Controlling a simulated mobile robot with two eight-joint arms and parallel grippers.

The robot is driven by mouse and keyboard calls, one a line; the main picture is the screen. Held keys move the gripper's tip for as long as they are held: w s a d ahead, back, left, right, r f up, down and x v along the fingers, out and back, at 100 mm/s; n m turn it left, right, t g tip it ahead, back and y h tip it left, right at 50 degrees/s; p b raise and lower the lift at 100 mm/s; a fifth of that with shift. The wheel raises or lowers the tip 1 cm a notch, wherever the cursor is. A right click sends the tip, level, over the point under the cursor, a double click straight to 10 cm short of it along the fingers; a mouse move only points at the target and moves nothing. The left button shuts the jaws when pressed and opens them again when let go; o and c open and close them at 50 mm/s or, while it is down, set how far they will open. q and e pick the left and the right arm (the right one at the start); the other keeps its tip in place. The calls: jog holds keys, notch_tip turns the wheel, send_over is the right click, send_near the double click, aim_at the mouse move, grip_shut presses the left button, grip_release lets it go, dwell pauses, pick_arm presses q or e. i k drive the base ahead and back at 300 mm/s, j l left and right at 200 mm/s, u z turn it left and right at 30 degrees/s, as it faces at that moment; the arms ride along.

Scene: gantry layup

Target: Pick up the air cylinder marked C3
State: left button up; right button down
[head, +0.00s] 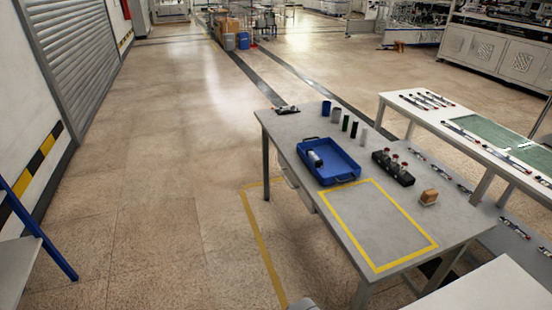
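No C3 marking is legible at this distance, so I cannot tell which part is the air cylinder marked C3. A small grey and dark cylindrical part (315,158) lies in the blue tray (343,174) on the grey table (385,226). Several upright cylinders stand in a row behind the tray: a blue one (326,107), a grey one (336,114), a green one (345,123), a black one (354,131) and a light grey one (364,136). Neither of my grippers shows in the head view.
A black block with red-topped parts (393,167) and a tan block (428,197) stand right of the tray. A yellow-taped rectangle (407,217) on the table is empty. A white bench (430,118) stands at the right. Floor left of the table is clear.

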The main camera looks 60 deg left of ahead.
aim_at(319, 163)
jog(key=u, duration=1.55)
jog(key=i+j, duration=0.25)
jog(key=i, duration=0.2)
jog(key=i+j, duration=0.2)
jog(key=i, duration=0.2)
jog(key=i+j+u, duration=0.1)
jog(key=i+j, duration=0.15)
jog(key=i, duration=0.2)
jog(key=i+j, duration=0.15)
jog(key=i, duration=0.25)
jog(key=i+j+u, duration=0.1)
jog(key=i, duration=0.35)
jog(key=j, duration=0.1)
